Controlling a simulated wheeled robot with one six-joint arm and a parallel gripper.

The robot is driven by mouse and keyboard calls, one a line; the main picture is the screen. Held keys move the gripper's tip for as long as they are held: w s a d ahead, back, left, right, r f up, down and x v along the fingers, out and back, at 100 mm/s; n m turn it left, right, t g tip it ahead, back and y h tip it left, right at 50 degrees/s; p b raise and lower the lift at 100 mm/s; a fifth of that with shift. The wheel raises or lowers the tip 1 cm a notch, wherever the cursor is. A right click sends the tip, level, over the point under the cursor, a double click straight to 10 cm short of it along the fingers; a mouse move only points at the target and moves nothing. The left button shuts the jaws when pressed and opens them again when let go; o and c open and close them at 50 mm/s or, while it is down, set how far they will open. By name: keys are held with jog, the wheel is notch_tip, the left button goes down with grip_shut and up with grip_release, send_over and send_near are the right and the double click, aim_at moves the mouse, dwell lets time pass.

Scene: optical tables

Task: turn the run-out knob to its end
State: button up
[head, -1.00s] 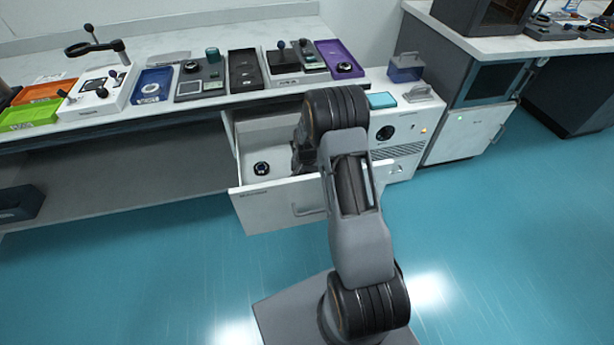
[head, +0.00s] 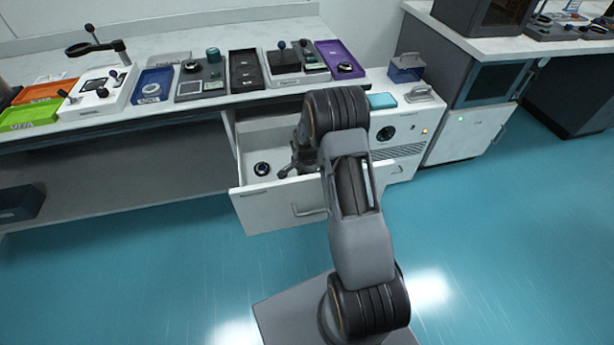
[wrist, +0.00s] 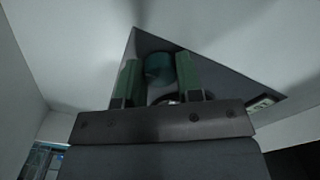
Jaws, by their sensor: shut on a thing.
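My gripper (wrist: 158,80) is shut on a short teal round knob (wrist: 158,66), which shows between its two green-lit fingers in the wrist view. The knob stands over a dark plate (wrist: 215,80) with pale walls around it. A small round part with a pale rim (wrist: 166,99) shows partly below the knob, mostly hidden by the gripper. In the head view my gripper (head: 285,173) reaches down into the open white drawer (head: 262,215). My arm hides the knob and plate there.
A small black round object (head: 261,168) lies in the drawer, left of my gripper. The drawer's walls stand close around my gripper. The bench above holds trays and devices, among them a purple tray (head: 350,55) and a blue tray (head: 152,92). The floor in front is clear.

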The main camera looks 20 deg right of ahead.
jog(key=o, duration=0.9)
notch_tip(320, 180, up, 14)
jog(key=shift+f+p, duration=0.1)
jog(key=shift+p, duration=1.1)
